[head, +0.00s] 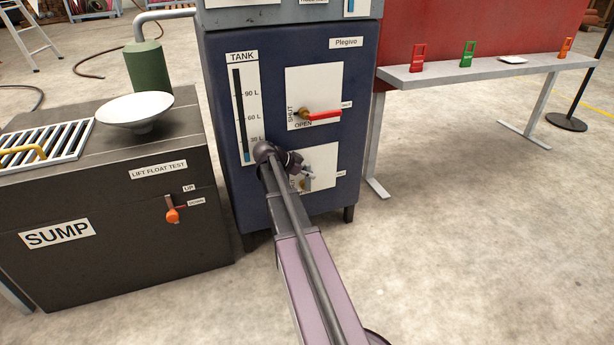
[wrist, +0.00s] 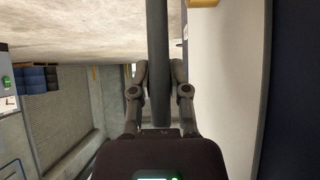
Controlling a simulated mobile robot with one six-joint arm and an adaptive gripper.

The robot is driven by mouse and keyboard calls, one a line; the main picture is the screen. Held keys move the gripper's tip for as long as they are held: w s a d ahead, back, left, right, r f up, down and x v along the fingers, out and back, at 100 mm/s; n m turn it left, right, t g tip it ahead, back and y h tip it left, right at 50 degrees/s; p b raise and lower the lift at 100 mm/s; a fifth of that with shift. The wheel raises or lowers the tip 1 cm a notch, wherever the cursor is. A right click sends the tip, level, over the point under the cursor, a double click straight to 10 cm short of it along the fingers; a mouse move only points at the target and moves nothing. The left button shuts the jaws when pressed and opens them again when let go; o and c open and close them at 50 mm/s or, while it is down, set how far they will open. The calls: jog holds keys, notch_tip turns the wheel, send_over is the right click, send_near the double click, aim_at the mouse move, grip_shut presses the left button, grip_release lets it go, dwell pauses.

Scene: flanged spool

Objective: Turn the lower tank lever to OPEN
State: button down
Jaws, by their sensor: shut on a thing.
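The blue tank cabinet (head: 228,190) carries an upper valve plate and a lower valve plate. The lower white plate (head: 325,156) is partly covered by my arm, and its lever is mostly hidden in the head view. My gripper (head: 306,177) is at this lower plate. In the wrist view my gripper (wrist: 160,72) is shut with its fingers on either side of a dark bar, the lower tank lever (wrist: 157,35). The white plate (wrist: 225,90) lies to the right of it there. I cannot read the lower lever's labels or its exact direction.
The upper red lever (head: 323,115) points right above my gripper, with SHUT and OPEN labels beside it. The sump box (head: 120,240) with an orange lever (head: 172,215) stands to the left. A grey bench (head: 480,70) stands to the right. The floor in front is clear.

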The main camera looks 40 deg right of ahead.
jog(key=shift+a, duration=0.15)
jog(key=c, duration=0.7)
grip_release()
jog(key=shift+o, duration=0.5)
jog(key=shift+r, duration=0.15)
jog(key=r+p, duration=0.4)
jog(key=p, duration=0.1)
jog(key=r+p, duration=0.5)
jog(key=shift+d+r, duration=0.2)
jog(key=shift+r, duration=0.1)
jog(key=shift+r, duration=0.15)
